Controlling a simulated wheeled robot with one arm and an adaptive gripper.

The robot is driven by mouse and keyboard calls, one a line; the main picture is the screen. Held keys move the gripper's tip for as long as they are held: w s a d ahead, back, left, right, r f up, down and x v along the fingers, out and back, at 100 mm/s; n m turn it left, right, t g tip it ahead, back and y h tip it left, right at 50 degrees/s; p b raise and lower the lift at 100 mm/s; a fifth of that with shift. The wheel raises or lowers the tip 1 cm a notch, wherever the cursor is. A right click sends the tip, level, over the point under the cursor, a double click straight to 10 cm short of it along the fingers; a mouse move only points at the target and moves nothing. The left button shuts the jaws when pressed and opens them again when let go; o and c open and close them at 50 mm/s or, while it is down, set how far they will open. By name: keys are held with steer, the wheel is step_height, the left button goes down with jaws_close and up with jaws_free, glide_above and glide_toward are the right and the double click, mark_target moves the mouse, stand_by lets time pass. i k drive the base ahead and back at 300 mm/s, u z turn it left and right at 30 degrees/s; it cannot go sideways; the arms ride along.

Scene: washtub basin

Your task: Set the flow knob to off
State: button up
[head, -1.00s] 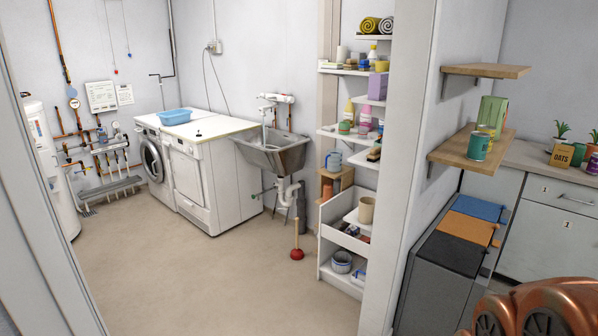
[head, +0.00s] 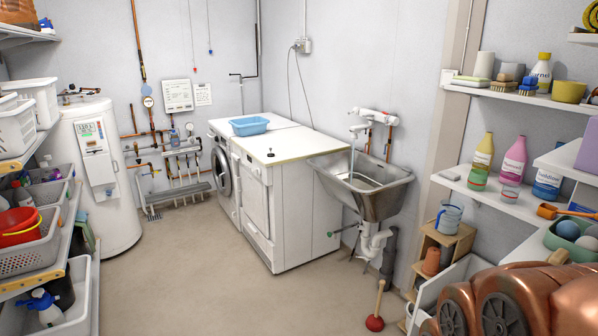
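The wall tap (head: 374,117) is a white and chrome bar mixer above the grey metal washtub basin (head: 380,196). It has a knob-like end on each side, the right one with a reddish mark. I cannot tell which end is the flow knob or how it is turned. A spout hangs from the tap's left part, and a thin pale vertical line below it looks like running water, though it is small. My copper-coloured arm fills the bottom right of the head view, well short of the basin. My gripper is out of view.
A washing machine (head: 223,171) and a white appliance (head: 285,205) stand left of the basin. A plunger (head: 375,321) stands on the floor in front. Shelves with bottles (head: 481,160) are at right, crates (head: 25,248) at left. The middle floor is clear.

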mark_target(356, 111)
steer(key=u, duration=0.05)
steer(key=i, duration=3.7)
steer(key=z, duration=0.15)
